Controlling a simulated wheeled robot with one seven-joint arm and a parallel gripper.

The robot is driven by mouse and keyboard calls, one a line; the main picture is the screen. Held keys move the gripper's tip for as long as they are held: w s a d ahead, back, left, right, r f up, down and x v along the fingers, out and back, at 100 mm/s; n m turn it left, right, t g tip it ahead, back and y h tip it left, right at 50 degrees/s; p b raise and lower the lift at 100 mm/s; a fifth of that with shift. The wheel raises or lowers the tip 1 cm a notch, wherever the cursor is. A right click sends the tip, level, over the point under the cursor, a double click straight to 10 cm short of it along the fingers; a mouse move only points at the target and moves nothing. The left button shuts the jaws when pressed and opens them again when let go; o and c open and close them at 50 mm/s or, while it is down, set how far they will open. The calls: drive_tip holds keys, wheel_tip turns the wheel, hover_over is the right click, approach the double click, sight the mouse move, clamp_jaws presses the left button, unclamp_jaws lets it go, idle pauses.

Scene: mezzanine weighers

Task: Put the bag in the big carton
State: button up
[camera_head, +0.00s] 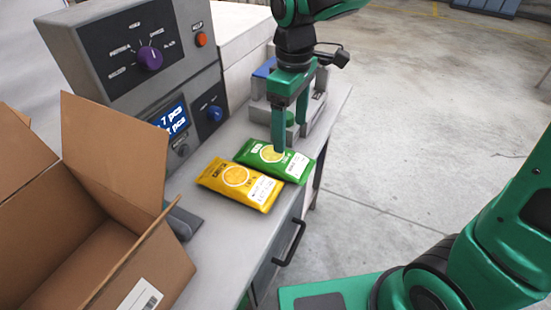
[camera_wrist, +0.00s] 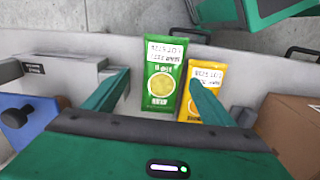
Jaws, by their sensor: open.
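A green bag (camera_head: 284,161) with a lemon picture and white label lies flat on the counter. A yellow bag (camera_head: 228,175) of the same kind lies beside it, nearer the carton. My gripper (camera_head: 290,136) is open and empty, pointing down above the green bag. In the wrist view the green bag (camera_wrist: 164,90) shows between the fingers, and the right finger covers part of the yellow bag (camera_wrist: 206,78). I cannot tell whether a finger touches either bag. The big brown carton (camera_head: 150,262) stands open at the left, flaps up; the visible part of its inside looks empty.
A grey weigher with a purple knob (camera_head: 149,59) and blue display stands behind the bags. A grey device with a blue part (camera_head: 265,68) stands behind my gripper. A drawer with a black handle (camera_head: 290,243) is at the counter's front. Open floor lies right.

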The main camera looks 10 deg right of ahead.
sight(285, 157)
drive_tip(key=shift+n, duration=0.3)
drive_tip(key=f, duration=0.2)
drive_tip(key=a+f, duration=0.1)
drive_tip(key=f, duration=0.2)
drive_tip(key=shift+f, duration=0.1)
drive_tip(key=shift+s+f, duration=0.15)
drive_tip(key=shift+f, duration=2.75)
drive_tip(key=c, duration=0.9)
drive_tip(key=shift+o, duration=0.2)
drive_tip(key=shift+r, duration=0.1)
